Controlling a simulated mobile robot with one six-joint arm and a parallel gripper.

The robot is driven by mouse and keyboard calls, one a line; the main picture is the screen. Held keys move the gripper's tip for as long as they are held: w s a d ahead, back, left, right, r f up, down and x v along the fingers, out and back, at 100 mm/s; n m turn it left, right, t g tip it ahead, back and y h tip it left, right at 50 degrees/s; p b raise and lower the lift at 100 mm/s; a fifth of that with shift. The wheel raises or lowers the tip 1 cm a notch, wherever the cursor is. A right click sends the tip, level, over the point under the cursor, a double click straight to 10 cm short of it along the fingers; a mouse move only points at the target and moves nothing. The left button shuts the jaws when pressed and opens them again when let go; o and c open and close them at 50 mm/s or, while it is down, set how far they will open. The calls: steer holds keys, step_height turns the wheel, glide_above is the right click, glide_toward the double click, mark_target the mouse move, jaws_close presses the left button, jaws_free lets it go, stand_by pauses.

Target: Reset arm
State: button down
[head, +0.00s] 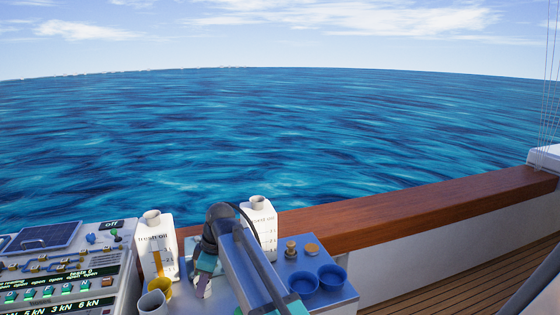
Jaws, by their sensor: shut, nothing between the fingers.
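My arm (245,265) rises from the bottom edge of the head view to a dark bend at its top, then folds down on the left side. My gripper (203,287) hangs below that bend, pointing down, with its fingers together and nothing seen between them. It is over the left part of a grey-blue bench top, to the right of a yellow cup (161,287). I cannot tell how far above the surface its tips are. My own arm hides part of the bench behind it.
A white "fresh oil" bottle (155,240) stands left of my arm, another white bottle (262,225) just behind it. Two blue bowls (332,276), a brass fitting (291,249) and an orange-brown cap (311,249) are right. A switch panel (60,265) is far left; a wooden rail (400,215) runs behind.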

steer(key=s+d+f+m+g+h, duration=0.1)
steer(key=s+d+f+m, duration=0.2)
steer(key=d+f, duration=0.65)
steer(key=s+d+f+m+h+b, duration=0.1)
steer(key=s+d+f+m, duration=0.35)
steer(key=f, duration=0.75)
steer(key=s+d+f+m+g+h, duration=0.1)
steer(key=d+f+m, duration=0.1)
steer(key=d+f, duration=0.75)
steer(key=s+d+f+m+g, duration=0.1)
steer(key=s+d+f+m, duration=0.1)
steer(key=s+d+f, duration=0.3)
steer(key=s+d+f+m+g+b, duration=0.1)
steer(key=s+d+f+m, duration=0.2)
steer(key=s, duration=0.9)
steer(key=s+d+f+m+g, duration=0.1)
steer(key=s+d+f+m, duration=0.2)
steer(key=s+d+f, duration=0.5)
step_height(320, 180, down, 2)
steer(key=shift+s+d+f+h, duration=0.15)
steer(key=shift+s+h, duration=0.15)
steer(key=shift+s, duration=0.4)
steer(key=shift+r, duration=0.2)
